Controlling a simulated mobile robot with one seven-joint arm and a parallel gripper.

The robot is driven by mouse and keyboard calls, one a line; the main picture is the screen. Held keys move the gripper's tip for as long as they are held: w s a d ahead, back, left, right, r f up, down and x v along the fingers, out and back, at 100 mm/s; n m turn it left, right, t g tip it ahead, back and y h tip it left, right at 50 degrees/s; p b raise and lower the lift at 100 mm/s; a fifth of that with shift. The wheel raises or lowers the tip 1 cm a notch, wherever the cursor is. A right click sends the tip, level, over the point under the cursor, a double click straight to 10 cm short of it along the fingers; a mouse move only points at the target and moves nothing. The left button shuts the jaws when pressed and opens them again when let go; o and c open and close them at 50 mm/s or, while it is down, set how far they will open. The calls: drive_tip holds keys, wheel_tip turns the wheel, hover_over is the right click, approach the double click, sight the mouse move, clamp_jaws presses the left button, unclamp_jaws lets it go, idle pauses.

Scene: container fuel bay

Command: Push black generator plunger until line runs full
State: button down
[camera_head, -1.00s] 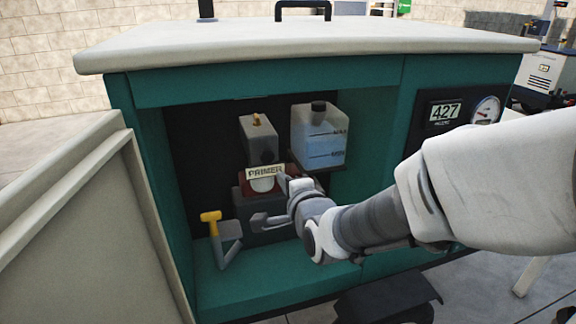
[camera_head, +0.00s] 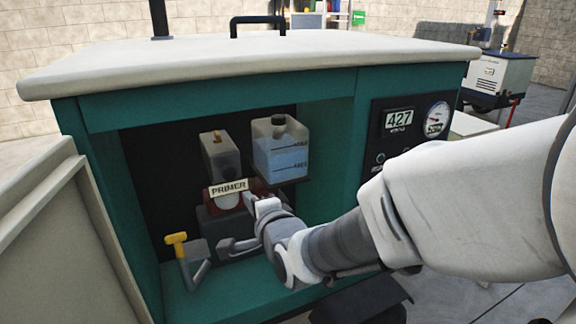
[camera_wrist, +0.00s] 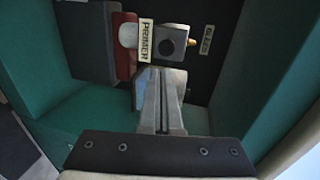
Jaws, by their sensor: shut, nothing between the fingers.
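The primer unit sits inside the open teal cabinet, behind a sign reading PRIMER (camera_head: 229,187). A pale round primer part (camera_wrist: 128,35) with a red mount (camera_wrist: 124,60) shows beside the sign in the wrist view. I cannot make out a clearly black plunger; a dark round spot marks the grey block (camera_wrist: 177,33) beside the sign. My gripper (camera_head: 252,203) is shut and empty, just below and right of the sign. In the wrist view its fingertips (camera_wrist: 161,72) point at the primer and grey block; I cannot tell whether they touch.
A translucent tank (camera_head: 280,150) of bluish liquid stands right of the primer. A yellow-handled lever (camera_head: 176,239) is at lower left. The open door panel (camera_head: 45,240) borders the left.

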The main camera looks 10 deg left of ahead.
sight(230, 176)
drive_tip(key=shift+f, duration=0.1)
drive_tip(key=s+a+f+m+y, duration=0.2)
drive_tip(key=s+a+f+m, duration=0.15)
drive_tip(key=f+m, duration=0.5)
drive_tip(key=w+d+r+m+t+h, duration=0.1)
drive_tip(key=d+r+m+t, duration=0.2)
drive_tip(key=m, duration=0.7)
wheel_tip(230, 176, up, 2)
drive_tip(key=shift+d+r, duration=0.15)
drive_tip(key=shift+d, duration=0.1)
drive_tip(key=shift+w+a, duration=0.1)
drive_tip(key=shift+w, duration=0.05)
drive_tip(key=b+x, duration=0.2)
drive_tip(key=x, duration=1.1)
drive_tip(key=shift+w+r, duration=0.1)
drive_tip(key=shift+w, duration=0.35)
